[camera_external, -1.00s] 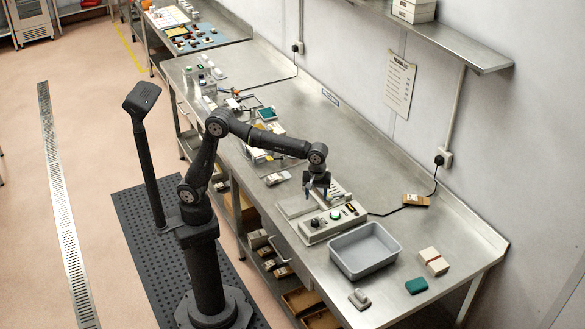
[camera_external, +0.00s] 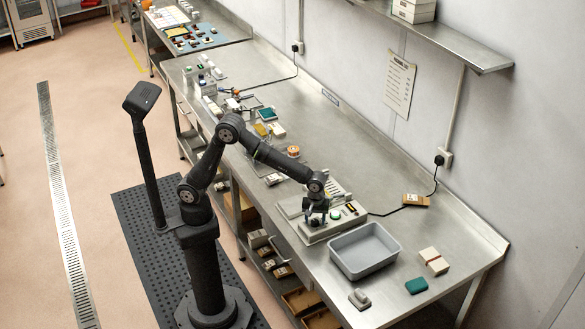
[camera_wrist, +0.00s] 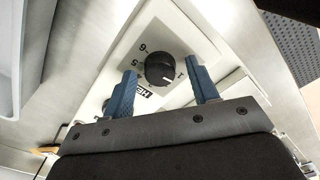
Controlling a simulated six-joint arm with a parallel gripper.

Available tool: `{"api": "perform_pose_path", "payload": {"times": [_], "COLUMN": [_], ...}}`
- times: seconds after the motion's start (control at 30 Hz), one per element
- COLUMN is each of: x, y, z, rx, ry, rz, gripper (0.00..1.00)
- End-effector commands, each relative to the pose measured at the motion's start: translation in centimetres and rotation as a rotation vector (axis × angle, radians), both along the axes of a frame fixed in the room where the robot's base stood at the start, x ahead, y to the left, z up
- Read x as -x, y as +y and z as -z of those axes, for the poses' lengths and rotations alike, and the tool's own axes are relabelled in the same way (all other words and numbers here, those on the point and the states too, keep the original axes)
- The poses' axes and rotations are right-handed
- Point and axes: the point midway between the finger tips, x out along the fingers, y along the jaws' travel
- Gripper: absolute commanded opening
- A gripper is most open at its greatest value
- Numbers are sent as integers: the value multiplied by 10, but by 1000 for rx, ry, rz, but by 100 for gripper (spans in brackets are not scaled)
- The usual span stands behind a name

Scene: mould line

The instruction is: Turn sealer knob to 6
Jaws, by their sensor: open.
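The sealer (camera_external: 318,234) is a pale unit with a front control panel on the steel bench. Its black round knob (camera_wrist: 159,69) shows in the wrist view, with printed numbers around it; a 6 and a 5 lie to its upper left and left. In the external view my gripper (camera_external: 317,217) is low over the panel and hides the knob.
A green button (camera_external: 335,214) sits on the panel beside my gripper. A grey tub (camera_external: 345,263) stands right of the sealer. Bench behind the sealer is mostly clear.

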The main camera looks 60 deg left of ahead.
Motion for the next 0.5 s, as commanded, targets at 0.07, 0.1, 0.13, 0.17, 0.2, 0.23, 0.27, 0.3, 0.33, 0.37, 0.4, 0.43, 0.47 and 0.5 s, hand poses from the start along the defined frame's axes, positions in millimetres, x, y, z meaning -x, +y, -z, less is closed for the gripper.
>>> {"api": "perform_pose_path", "payload": {"times": [0.07,0.1,0.13,0.17,0.2,0.23,0.27,0.3,0.33,0.37,0.4,0.43,0.47,0.5], "x": [0,0,0,0,0,0,0,0,0,0,0,0,0,0], "y": [0,0,0,0,0,0,0,0,0,0,0,0,0,0], "z": [0,0,0,0,0,0,0,0,0,0,0,0,-1,-1], "rx": [0,0,0,0,0,0,0,0,0,0,0,0,0,0], "ry": [0,0,0,0,0,0,0,0,0,0,0,0,0,0], "rz": [0,0,0,0,0,0,0,0,0,0,0,1,3,6], "gripper": [54,52,46,40,32,27,21,13,9,9,9,9,9,9]}}
